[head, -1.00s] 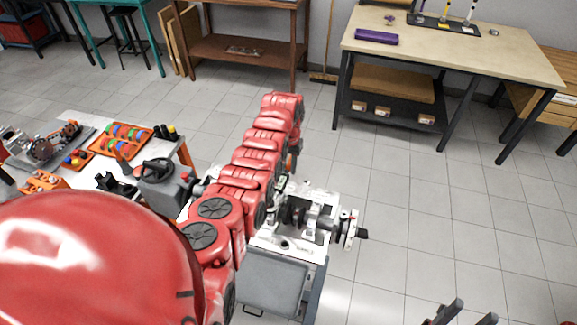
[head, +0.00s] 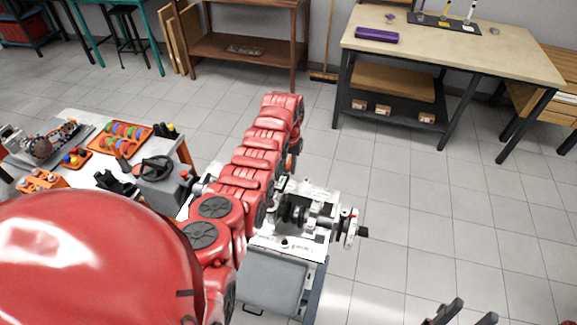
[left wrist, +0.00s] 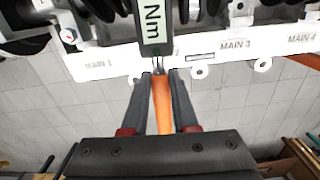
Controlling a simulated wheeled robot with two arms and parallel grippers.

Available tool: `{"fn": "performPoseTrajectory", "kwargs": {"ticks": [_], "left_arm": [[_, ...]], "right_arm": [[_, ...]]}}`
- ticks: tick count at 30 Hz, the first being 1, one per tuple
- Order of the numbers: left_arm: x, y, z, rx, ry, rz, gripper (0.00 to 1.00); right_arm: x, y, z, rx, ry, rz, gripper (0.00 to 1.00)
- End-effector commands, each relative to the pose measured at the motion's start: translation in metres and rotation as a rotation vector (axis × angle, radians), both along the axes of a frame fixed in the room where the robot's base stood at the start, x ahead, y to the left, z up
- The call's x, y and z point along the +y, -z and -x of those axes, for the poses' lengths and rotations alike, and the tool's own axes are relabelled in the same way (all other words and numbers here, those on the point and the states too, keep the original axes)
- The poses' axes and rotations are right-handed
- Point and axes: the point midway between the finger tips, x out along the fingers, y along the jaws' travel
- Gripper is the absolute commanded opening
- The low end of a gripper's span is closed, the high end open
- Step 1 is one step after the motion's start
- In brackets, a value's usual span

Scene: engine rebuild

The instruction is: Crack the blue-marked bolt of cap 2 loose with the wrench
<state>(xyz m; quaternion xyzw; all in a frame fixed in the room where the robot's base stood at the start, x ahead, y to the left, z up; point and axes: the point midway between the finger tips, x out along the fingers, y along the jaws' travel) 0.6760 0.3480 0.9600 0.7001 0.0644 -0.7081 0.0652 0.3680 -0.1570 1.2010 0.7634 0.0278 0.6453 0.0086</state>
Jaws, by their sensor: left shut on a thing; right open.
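The wrench shows in the left wrist view as an orange handle (left wrist: 161,105) and a dark head with "Nm" on it (left wrist: 153,22). My left gripper (left wrist: 160,76) is shut on the handle, one finger on each side. The wrench head lies over the engine block (left wrist: 110,62), between the MAIN 1 and MAIN 3 labels. Cap 2 and its blue-marked bolt cannot be made out. In the head view the white block (head: 285,243) carries the crankshaft (head: 318,222); my red arm hides the left gripper there. My right gripper (head: 468,312) is open and empty at the bottom right edge.
A side table at left holds an orange tray of coloured rings (head: 122,137) and other parts. A grey cart (head: 273,284) is under the block. A workbench (head: 470,60) with a purple case (head: 376,35) stands at the back. The floor (head: 430,210) right of the block is clear.

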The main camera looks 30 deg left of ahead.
Motion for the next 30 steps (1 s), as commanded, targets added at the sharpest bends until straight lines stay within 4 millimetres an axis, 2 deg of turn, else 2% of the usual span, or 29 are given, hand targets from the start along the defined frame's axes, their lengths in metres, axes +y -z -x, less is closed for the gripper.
{"fn": "performPoseTrajectory", "kwargs": {"ticks": [30], "left_arm": [[0.015, -0.001, 0.003, -0.001, -0.100, 0.000, 0.00]], "right_arm": [[0.000, 0.007, 0.000, 0.000, 0.000, 0.000, 0.50]]}}
